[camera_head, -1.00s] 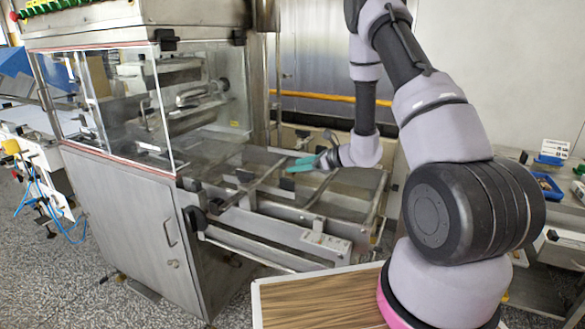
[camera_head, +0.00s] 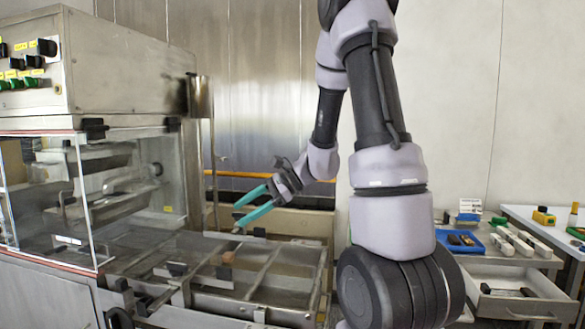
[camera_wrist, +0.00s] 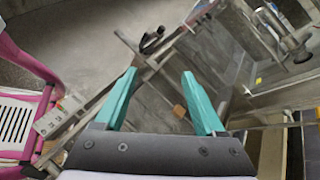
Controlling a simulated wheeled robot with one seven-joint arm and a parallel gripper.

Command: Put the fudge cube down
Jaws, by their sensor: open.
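My gripper (camera_head: 238,216) has two teal fingers spread apart with nothing between them, above the enrober's mesh bed (camera_head: 285,285). A small brown fudge cube (camera_head: 228,257) is below the fingers at the bed, apart from them. In the wrist view, the open gripper (camera_wrist: 159,73) shows with the brown cube (camera_wrist: 179,111) beyond the fingers, close to the right one in the picture. Its exact resting surface is too small to make out.
The enrober's clear-walled housing (camera_head: 100,195) stands left of the bed. Metal bars cross the bed. At right, a bench holds a blue tray (camera_head: 460,241) above an open drawer (camera_head: 515,300).

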